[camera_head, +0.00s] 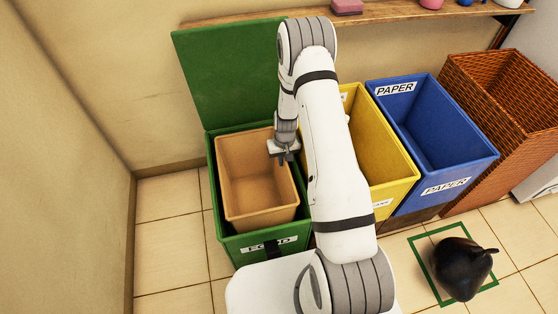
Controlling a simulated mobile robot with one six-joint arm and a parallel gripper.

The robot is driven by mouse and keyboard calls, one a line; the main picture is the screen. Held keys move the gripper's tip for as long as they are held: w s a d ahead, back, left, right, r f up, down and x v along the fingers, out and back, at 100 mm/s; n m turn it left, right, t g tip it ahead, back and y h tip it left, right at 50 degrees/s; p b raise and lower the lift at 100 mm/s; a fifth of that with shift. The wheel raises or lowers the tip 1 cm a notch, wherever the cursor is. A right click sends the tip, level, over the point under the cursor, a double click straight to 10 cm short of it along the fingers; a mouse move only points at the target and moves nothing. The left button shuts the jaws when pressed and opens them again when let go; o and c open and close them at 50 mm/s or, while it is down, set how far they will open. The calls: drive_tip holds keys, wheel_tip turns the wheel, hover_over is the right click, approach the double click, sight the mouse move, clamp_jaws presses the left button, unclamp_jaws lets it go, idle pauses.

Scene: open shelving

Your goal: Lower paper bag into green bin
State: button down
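The brown paper bag (232,172) is open at the top and upright. It sits within the opening of the green bin (236,248), with its rim near the bin's rim. How deep its base is cannot be seen. The bin's green lid (228,75) stands open at the back against the wall. My gripper (283,156) points down at the bag's right rim, towards the back. It overlaps the rim in the picture, but its fingertips are too small to tell whether they are closed on it. My arm hides part of the bin's right side.
A yellow bin (382,178), a blue paper bin (436,127) and a wicker basket (512,112) stand to the right. A black bag (462,268) lies on the floor over a green square outline. A wooden shelf (400,13) runs above. Tiled floor at left is clear.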

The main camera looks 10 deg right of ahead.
drive_tip(key=c, duration=1.6)
unclamp_jaws()
wheel_tip(320, 180, up, 8)
drive_tip(key=shift+d+f+p, duration=0.1)
drive_tip(key=shift+d+p, duration=0.05)
drive_tip(key=shift+p, duration=0.7)
